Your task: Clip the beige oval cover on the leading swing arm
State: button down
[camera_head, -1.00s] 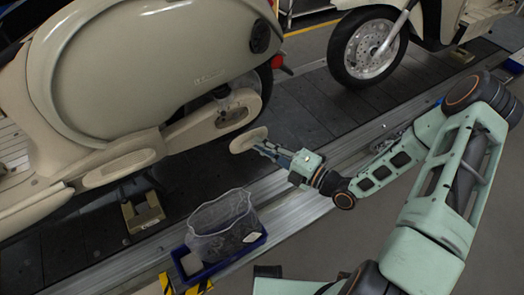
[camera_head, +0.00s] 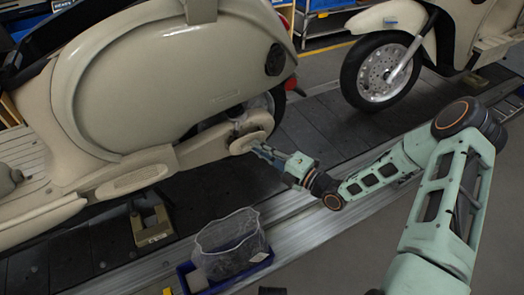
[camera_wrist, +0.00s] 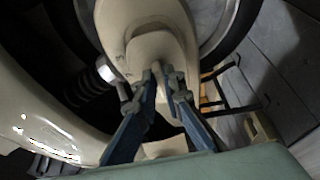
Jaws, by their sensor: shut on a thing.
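The beige oval cover (camera_head: 243,145) is held in my gripper (camera_head: 259,148), in front of the rear end of the beige swing arm (camera_head: 205,147) on the near scooter. In the wrist view the cover (camera_wrist: 150,47) fills the upper middle, with the gripper's blue fingers (camera_wrist: 164,82) closed on its near side. Behind it the swing arm (camera_wrist: 128,14) shows in part, and the cover overlaps it. I cannot tell whether the cover touches the arm. The cover's far side is hidden.
The near scooter's body (camera_head: 160,75) stands just left of the gripper. A blue bin (camera_head: 205,283) with a clear bag (camera_head: 232,243) is below, beside the conveyor rail (camera_head: 300,235). A second scooter's front wheel (camera_head: 380,70) is at upper right. A dark shock absorber spring (camera_wrist: 88,88) is close by.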

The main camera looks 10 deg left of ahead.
jog(key=shift+w+a, duration=0.15)
jog(key=shift+w, duration=0.05)
dwell(0.5)
jog(key=shift+w+a+b, duration=0.65)
jog(key=shift+w+b, duration=0.05)
jog(key=shift+w, duration=0.1)
jog(key=shift+w+a, duration=0.1)
jog(key=shift+w, duration=0.05)
dwell(0.8)
jog(key=c, duration=2)
grip_release()
jog(key=shift+o, duration=0.2)
